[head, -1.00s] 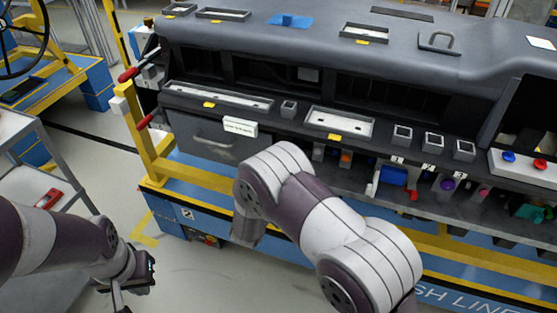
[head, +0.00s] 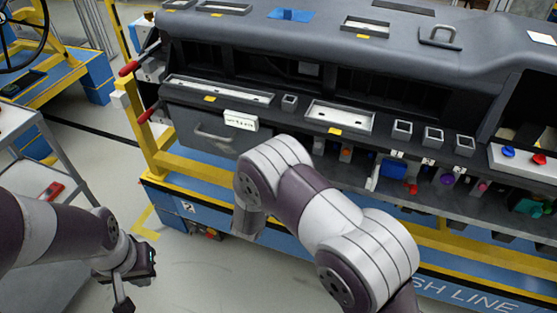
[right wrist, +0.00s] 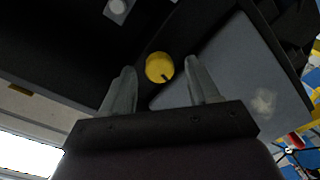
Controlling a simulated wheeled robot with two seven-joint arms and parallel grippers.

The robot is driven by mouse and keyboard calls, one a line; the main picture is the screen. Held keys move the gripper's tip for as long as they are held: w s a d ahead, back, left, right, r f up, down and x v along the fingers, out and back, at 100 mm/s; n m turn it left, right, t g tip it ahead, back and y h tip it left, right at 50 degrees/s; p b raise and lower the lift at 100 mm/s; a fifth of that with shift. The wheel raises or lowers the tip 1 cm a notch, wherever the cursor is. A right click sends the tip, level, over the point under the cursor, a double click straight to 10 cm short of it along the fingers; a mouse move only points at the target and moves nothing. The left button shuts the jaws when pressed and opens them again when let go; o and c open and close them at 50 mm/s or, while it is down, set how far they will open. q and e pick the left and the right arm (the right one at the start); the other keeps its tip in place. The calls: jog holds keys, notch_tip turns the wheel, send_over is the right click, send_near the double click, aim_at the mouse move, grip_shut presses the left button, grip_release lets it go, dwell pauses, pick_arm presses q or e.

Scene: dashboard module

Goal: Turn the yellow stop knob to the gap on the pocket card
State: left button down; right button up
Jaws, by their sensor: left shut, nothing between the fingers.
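The yellow stop knob (right wrist: 159,67) is round, with a dark mark at its lower right edge. It shows only in the right wrist view. My right gripper (right wrist: 159,75) is open, with one finger on each side of the knob in the picture; I cannot tell whether they touch it. In the head view my right arm hides this gripper and the knob. A white card with small dark writing (head: 241,121) is on the dashboard front above a grey drawer; I cannot read it or tell if it is the pocket card. My left gripper (head: 122,296) is shut and empty at lower left.
The dashboard module (head: 390,75) sits on a blue and yellow stand, with several shallow trays and sockets along its ledge. A grey shelf cart (head: 45,150) with a red item stands left. Floor is clear between cart and stand.

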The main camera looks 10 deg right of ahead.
jog(key=v, duration=1.2)
jog(key=shift+s+a, duration=0.15)
jog(key=shift+s, duration=0.15)
jog(key=s+a+f+g+y+p, duration=0.2)
jog(key=s+a+f+g+y, duration=0.3)
jog(key=a+f+g+y, duration=0.4)
jog(key=s+d+r+g+y+p, duration=0.1)
jog(key=s+d+r+g+p, duration=0.45)
jog(key=s+d+r, duration=0.7)
jog(key=w+d+r+m+p, duration=0.1)
jog(key=w+d+r+m, duration=0.1)
jog(key=d+r, duration=0.4)
jog(key=shift+w+d+r+m+t, duration=0.3)
jog(key=shift+r+m+t, duration=0.15)
jog(key=shift+r, duration=0.35)
